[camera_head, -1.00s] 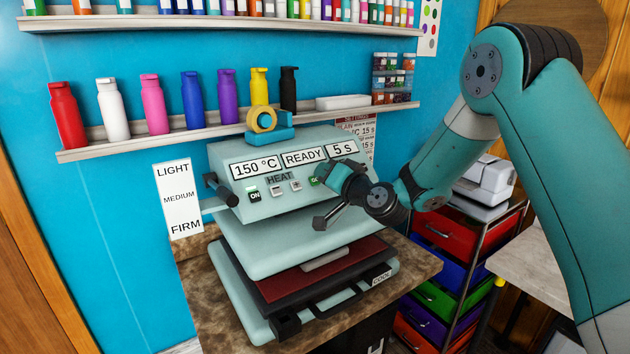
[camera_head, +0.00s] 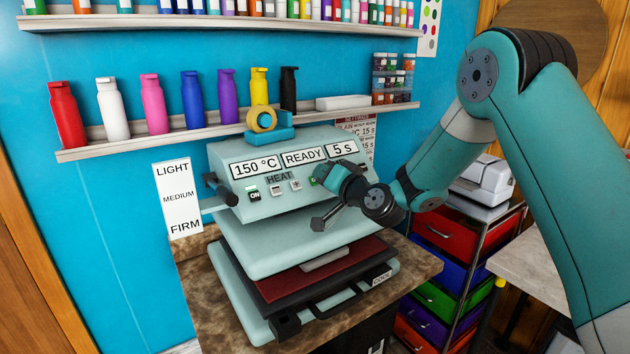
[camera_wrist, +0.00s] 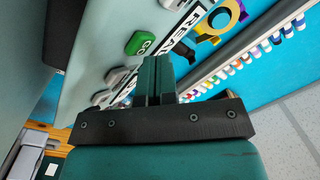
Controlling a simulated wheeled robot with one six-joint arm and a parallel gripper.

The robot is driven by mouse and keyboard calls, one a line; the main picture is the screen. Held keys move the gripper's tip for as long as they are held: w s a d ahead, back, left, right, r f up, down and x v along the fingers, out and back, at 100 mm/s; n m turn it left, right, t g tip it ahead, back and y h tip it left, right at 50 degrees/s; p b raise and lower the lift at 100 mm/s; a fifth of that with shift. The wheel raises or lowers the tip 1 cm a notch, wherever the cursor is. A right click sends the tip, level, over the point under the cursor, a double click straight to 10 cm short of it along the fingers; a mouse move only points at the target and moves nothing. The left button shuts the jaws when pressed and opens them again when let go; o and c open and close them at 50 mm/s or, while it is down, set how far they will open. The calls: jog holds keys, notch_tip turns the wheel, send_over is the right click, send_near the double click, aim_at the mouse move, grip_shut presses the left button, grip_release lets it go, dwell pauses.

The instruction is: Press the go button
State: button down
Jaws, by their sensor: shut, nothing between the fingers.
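The heat press (camera_head: 285,165) stands on a brown bench against the blue wall. Its displays read 150 °C, READY and 5 s. The green go button (camera_wrist: 140,43) shows on its panel in the wrist view, beside the READY display. In the head view my gripper mostly hides the button, with only a sliver showing. My gripper (camera_head: 322,174) is shut and empty at the panel's right side. In the wrist view the closed fingertips (camera_wrist: 154,62) are just beside the button. I cannot tell whether they touch the panel.
A tape dispenser (camera_head: 268,126) sits on top of the press. A coloured drawer cart (camera_head: 450,255) stands at the right.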

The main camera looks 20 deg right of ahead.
jog(key=shift+w+a+f, duration=0.1)
jog(key=shift+w+f, duration=0.15)
jog(key=shift+f, duration=0.05)
dwell(0.5)
dwell(0.4)
jog(key=shift+s+d+r+b, duration=0.2)
jog(key=shift+s+r+b, duration=0.1)
jog(key=shift+s+r, duration=0.3)
jog(key=shift+r, duration=0.1)
jog(key=shift+s+d+r, duration=0.3)
jog(key=shift+s+r, duration=0.55)
jog(key=shift+s+d+r, duration=0.25)
jog(key=shift+s+r, duration=0.55)
jog(key=shift+r, duration=0.05)
